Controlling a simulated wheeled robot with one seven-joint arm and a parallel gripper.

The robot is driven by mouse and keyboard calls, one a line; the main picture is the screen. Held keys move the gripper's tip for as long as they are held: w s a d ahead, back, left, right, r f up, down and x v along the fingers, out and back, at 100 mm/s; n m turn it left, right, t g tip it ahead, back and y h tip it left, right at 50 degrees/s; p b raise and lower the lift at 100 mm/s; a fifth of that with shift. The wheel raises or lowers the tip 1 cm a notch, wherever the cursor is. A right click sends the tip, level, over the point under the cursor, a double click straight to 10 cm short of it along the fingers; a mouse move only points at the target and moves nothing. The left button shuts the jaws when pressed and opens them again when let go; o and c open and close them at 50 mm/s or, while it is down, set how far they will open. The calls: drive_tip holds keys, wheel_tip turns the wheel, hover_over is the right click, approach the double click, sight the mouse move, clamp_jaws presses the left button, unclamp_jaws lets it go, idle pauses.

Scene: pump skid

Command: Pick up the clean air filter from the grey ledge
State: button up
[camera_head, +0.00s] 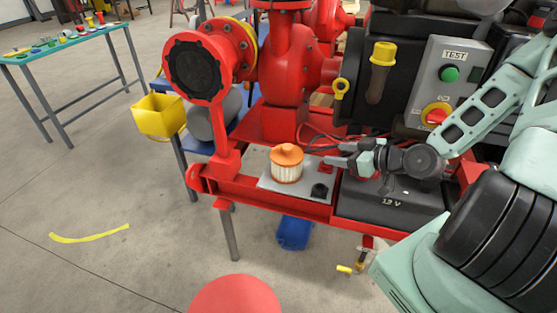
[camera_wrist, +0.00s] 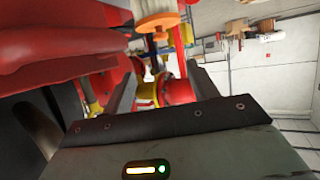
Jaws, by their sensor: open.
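The clean air filter (camera_head: 287,168) has an orange cap and base and a cream pleated body. It stands upright on the grey ledge (camera_head: 262,184) at the front of the red skid. My gripper (camera_head: 333,155) is to the right of the filter, its fingers pointing left toward it with a gap between. The gripper is open and empty. In the wrist view, an orange disc with a pale body, seemingly the filter (camera_wrist: 156,23), is at the top, beyond the two dark fingers (camera_wrist: 160,82).
A small black knob (camera_head: 319,191) stands on the ledge right of the filter. The black 12 V battery (camera_head: 388,203) lies below my gripper. Red cables (camera_head: 318,137) run behind. A red pump (camera_head: 285,75) rises at the back, and a yellow bin (camera_head: 158,115) is at left.

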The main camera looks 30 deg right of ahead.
drive_tip(key=w+f+b, duration=0.2)
drive_tip(key=b, duration=0.7)
approach(291, 149)
drive_tip(key=w+f, duration=0.1)
drive_tip(key=w, duration=0.2)
drive_tip(key=shift+a+x, duration=0.2)
drive_tip(key=shift+x, duration=1.45)
drive_tip(key=shift+a+x, duration=0.2)
drive_tip(key=shift+x, duration=1.45)
drive_tip(key=shift+s, duration=0.2)
drive_tip(key=shift+c, duration=0.3)
clamp_jaws()
